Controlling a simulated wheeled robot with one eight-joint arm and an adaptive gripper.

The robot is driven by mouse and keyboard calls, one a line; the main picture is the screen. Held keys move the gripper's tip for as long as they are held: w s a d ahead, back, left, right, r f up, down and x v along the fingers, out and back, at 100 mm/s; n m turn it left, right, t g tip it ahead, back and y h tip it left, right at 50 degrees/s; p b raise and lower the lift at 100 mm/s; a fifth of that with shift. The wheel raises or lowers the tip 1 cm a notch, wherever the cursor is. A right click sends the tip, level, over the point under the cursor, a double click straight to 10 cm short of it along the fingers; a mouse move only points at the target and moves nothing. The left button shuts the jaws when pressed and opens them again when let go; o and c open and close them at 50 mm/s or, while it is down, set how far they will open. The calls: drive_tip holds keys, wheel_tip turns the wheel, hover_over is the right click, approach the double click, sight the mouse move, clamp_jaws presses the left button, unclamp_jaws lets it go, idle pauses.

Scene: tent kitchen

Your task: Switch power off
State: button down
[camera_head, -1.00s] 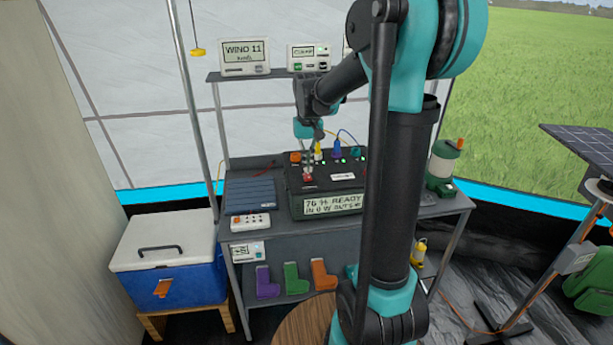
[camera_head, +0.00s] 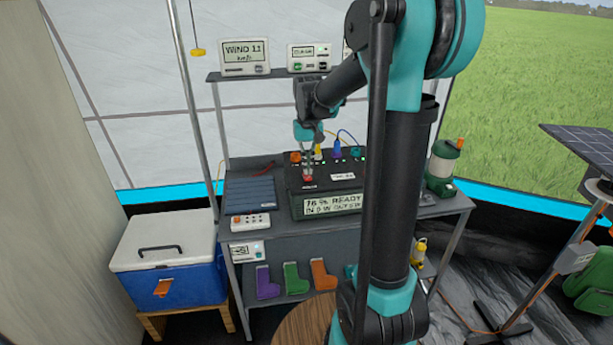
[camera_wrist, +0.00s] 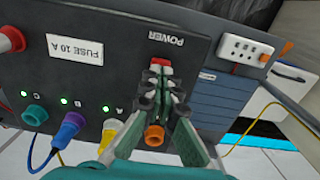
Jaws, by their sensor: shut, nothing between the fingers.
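The black power box (camera_head: 345,187) stands on the grey table and has a lit display (camera_head: 332,204) reading about 76 % READY. Its red power switch (camera_head: 308,178) is on the front left of the top. In the wrist view the red switch (camera_wrist: 161,62) sits below the POWER label (camera_wrist: 166,38), which appears upside down. My gripper (camera_wrist: 160,72) is shut and empty, with its fingertips at the red switch, touching or very near it. The fingertips partly hide the switch, so its position is unclear. Small green lights (camera_wrist: 64,101) glow by sockets A, B and C.
Yellow, blue and teal plugs (camera_wrist: 70,125) with cables and an orange knob (camera_wrist: 154,135) stand on the box close to my gripper. A blue ribbed panel (camera_head: 250,192) and a white power strip (camera_head: 250,221) lie to the left. A green lantern (camera_head: 443,165) stands right.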

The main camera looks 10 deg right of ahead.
sight(308, 177)
drive_tip(key=shift+f, duration=1.05)
idle(1.0)
drive_tip(key=shift+r, duration=3.5)
drive_tip(key=s+d+f+t, duration=0.2)
drive_tip(key=s+f, duration=0.6)
drive_tip(key=s, duration=0.3)
drive_tip(key=s+d+f+t, duration=0.2)
drive_tip(key=s+f, duration=0.5)
drive_tip(key=s, duration=0.4)
drive_tip(key=shift+f, duration=0.4)
